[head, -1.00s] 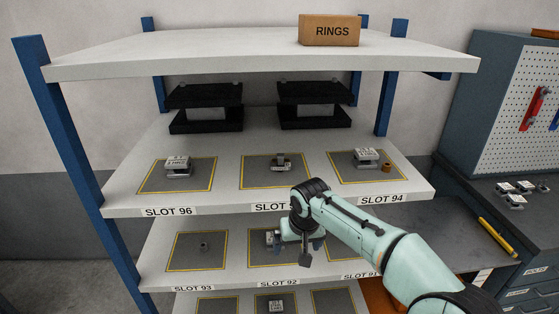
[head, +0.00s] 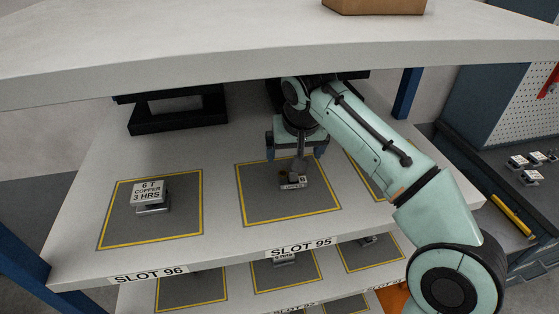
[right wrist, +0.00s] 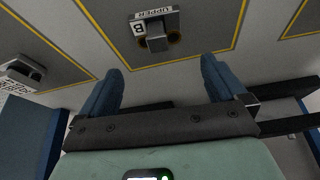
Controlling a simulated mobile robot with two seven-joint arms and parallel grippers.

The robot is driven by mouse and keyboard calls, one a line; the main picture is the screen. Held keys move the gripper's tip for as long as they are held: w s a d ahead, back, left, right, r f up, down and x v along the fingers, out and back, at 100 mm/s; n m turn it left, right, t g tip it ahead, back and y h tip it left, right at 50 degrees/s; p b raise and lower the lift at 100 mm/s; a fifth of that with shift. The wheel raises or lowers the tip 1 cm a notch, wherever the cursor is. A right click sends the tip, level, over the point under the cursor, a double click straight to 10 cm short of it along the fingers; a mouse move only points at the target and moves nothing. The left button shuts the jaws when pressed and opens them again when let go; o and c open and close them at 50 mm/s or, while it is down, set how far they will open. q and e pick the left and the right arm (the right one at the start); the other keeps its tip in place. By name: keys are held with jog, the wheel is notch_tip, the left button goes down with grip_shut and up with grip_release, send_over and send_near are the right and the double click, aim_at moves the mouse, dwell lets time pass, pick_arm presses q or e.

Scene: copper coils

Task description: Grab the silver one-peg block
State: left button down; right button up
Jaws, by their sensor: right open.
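A small silver block (head: 293,181) with a white label sits on the grey, yellow-edged mat of slot 95. In the right wrist view the block (right wrist: 157,42) shows its label reading "UPPER B", a grey upright part and brownish round parts at its sides; I cannot tell its peg count. My right gripper (head: 296,150) is open and empty, just behind and above this block. In the right wrist view its fingers (right wrist: 160,68) are spread, with the block beyond the gap between them. My left gripper is not in view.
A labelled silver block (head: 150,196) stands in slot 96 to the left. The thick upper shelf (head: 280,62) hangs over the work area, close above my right arm. A black rack (head: 180,115) stands at the back. Blue posts (head: 408,92) bound the shelf.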

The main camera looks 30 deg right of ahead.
aim_at(287, 179)
jog(key=shift+s+f, duration=0.25)
jog(key=shift+f, duration=0.05)
jog(key=f, duration=0.2)
jog(key=f+b, duration=0.1)
jog(key=f, duration=0.2)
jog(key=shift+w+f, duration=0.3)
jog(key=shift+w, duration=0.05)
jog(key=shift+w+d+f, duration=0.1)
jog(key=shift+w+f, duration=0.25)
jog(key=shift+f, duration=0.2)
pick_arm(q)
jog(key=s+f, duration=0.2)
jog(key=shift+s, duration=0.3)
pick_arm(e)
jog(key=shift+w, duration=0.1)
jog(key=shift+c, duration=0.3)
jog(key=c, duration=1.4)
jog(key=shift+o, duration=0.2)
jog(key=shift+r, duration=0.15)
